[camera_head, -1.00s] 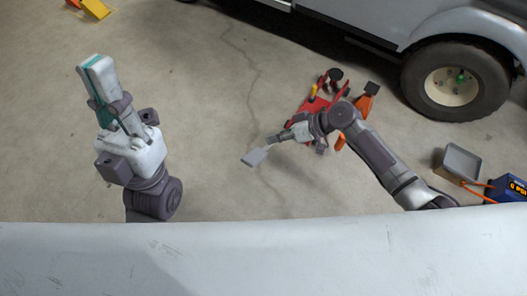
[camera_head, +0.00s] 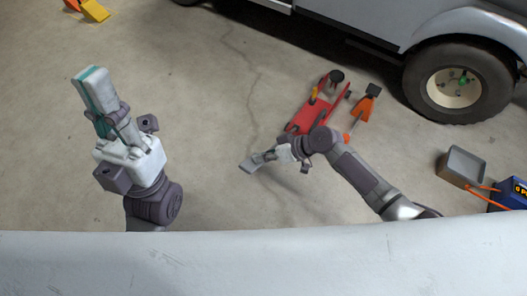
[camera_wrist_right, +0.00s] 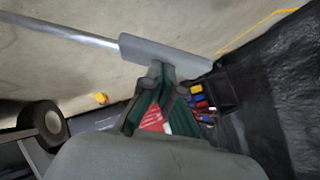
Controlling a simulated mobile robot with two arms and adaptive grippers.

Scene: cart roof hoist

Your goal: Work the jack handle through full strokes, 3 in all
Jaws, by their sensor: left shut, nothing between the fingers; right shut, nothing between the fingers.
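The red floor jack (camera_head: 306,116) lies on the floor beside the vehicle, its near end partly hidden by my right arm. In the right wrist view, the jack handle's thick grey grip (camera_wrist_right: 180,55) crosses just beyond my right gripper (camera_wrist_right: 160,75), with its thin metal rod (camera_wrist_right: 65,33) running left. The right fingertips are shut at the grip, apparently against it; exact contact is unclear. In the head view, my right gripper (camera_head: 259,161) is below and left of the jack. My left gripper (camera_head: 87,76) is shut and empty at the left, away from the jack.
An orange stand (camera_head: 364,108) is right of the jack, near the vehicle's wheel (camera_head: 450,83). A grey tray (camera_head: 463,163) and a blue box (camera_head: 510,192) are at the right. A yellow chock (camera_head: 95,10) lies top left.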

